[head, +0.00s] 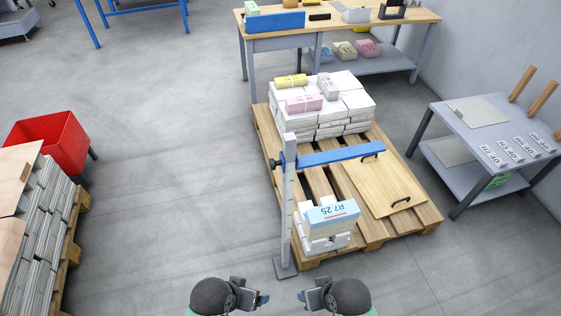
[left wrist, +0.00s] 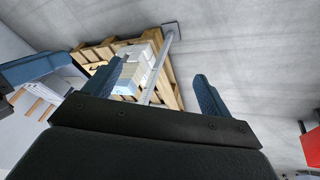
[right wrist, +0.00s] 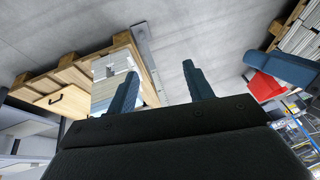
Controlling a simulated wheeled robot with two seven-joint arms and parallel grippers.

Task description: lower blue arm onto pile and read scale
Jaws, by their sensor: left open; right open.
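The blue arm (head: 340,154) sticks out to the right from an upright grey post with scale marks (head: 288,205), high above the pallet. The post stands on a small base plate (head: 286,267) beside the pallet's front left corner. A low pile (head: 326,240) of white bundles lies at that corner, topped by a light blue bundle marked "R7 25" (head: 332,213). The blue arm is apart from this pile. My left gripper (head: 266,298) and right gripper (head: 302,297) are open and empty, in front of the pallet. The scale figures are too small to read.
A taller stack of white bundles (head: 355,104) fills the pallet's (head: 393,240) back. A wooden board with handles (head: 376,188) lies at its right. A grey table with number cards (head: 478,135) stands right, a workbench (head: 350,27) behind. A red bin (head: 50,142) stands left; the floor between is clear.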

